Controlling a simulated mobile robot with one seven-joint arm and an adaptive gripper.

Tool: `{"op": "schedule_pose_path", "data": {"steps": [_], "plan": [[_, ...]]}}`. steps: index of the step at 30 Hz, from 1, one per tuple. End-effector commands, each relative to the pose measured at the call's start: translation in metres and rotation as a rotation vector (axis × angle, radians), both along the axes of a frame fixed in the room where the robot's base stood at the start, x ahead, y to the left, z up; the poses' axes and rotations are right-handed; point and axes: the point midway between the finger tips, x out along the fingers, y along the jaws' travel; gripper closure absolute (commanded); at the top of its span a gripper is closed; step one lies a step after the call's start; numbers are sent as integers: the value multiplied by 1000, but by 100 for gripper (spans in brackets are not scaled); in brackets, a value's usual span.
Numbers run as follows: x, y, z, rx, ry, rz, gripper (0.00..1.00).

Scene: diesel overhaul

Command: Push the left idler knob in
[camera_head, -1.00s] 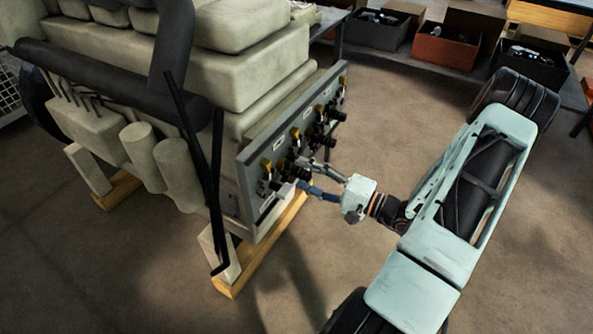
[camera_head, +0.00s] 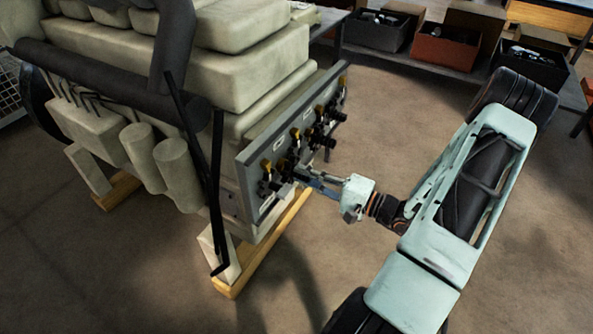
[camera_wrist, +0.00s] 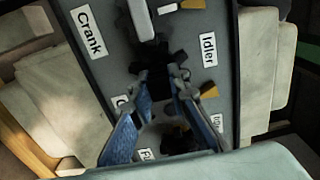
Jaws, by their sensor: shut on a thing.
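The grey control panel (camera_head: 245,180) on the engine's end carries several dark knobs and yellow-tipped parts. In the wrist view, an "Idler" label (camera_wrist: 208,50) shows on the panel at upper right. My gripper (camera_head: 299,178) reaches the panel from the right. In the wrist view its two blue-padded fingers (camera_wrist: 166,76) converge on a dark knob (camera_wrist: 158,56), and it is shut on this knob. The fingers hide part of the knob. I cannot tell from its nearby labels whether it is the left idler knob.
A "Crank" label (camera_wrist: 89,31) is at the panel's upper left in the wrist view. Neighbouring dark parts and yellow pieces (camera_wrist: 209,90) sit close to the fingers. A wooden block (camera_head: 262,243) lies under the engine. Open bins (camera_head: 447,45) stand on a back shelf; floor between is clear.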

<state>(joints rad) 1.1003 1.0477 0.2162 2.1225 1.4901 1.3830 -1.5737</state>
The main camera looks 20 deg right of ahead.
Motion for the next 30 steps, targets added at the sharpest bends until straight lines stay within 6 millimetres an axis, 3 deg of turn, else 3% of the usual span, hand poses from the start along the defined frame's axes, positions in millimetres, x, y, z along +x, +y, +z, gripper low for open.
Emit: {"op": "schedule_pose_path", "data": {"steps": [21, 22, 30], "plan": [[18, 14, 0, 0, -1, 1, 100], [18, 14, 0, 0, -1, 1, 83], [17, 13, 0, -1, -1, 0, 54]]}}
